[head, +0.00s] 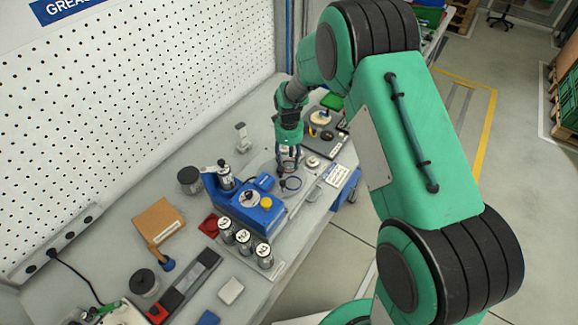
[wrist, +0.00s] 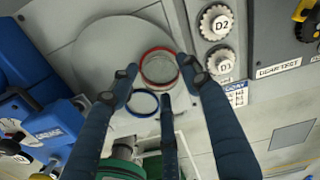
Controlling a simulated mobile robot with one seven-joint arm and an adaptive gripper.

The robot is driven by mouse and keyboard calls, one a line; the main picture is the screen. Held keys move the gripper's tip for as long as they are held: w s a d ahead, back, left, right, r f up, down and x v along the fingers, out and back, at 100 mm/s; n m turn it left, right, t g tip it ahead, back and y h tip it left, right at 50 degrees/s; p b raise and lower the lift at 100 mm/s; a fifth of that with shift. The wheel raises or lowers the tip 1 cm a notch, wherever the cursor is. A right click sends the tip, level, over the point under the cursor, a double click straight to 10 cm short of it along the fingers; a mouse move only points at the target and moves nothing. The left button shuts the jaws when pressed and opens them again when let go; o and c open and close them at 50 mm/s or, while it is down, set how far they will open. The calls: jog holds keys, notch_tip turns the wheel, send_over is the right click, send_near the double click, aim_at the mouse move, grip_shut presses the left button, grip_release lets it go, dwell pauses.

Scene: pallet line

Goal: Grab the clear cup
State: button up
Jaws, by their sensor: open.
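In the wrist view a round, see-through cup-like thing with a red rim (wrist: 159,67) lies between the tips of my gripper (wrist: 158,86), which is open with its three dark blue fingers spread. I take it for the clear cup, but its height is hard to tell. A blue ring (wrist: 142,104) shows just below it, near the left finger. In the head view my gripper (head: 288,158) points down over the bench between the blue machine and the black plate. There the fingers largely hide the cup.
A blue machine (head: 250,207) stands close to the left, with several labelled canisters (head: 245,243) in front. Gears marked D2 (wrist: 216,22) and D1 (wrist: 221,62) sit beside the right finger. A grey round disc (wrist: 100,50) lies behind the red rim. A pegboard wall (head: 130,95) bounds the bench.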

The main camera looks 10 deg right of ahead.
jog(key=shift+f, duration=0.85)
jog(key=c, duration=0.6)
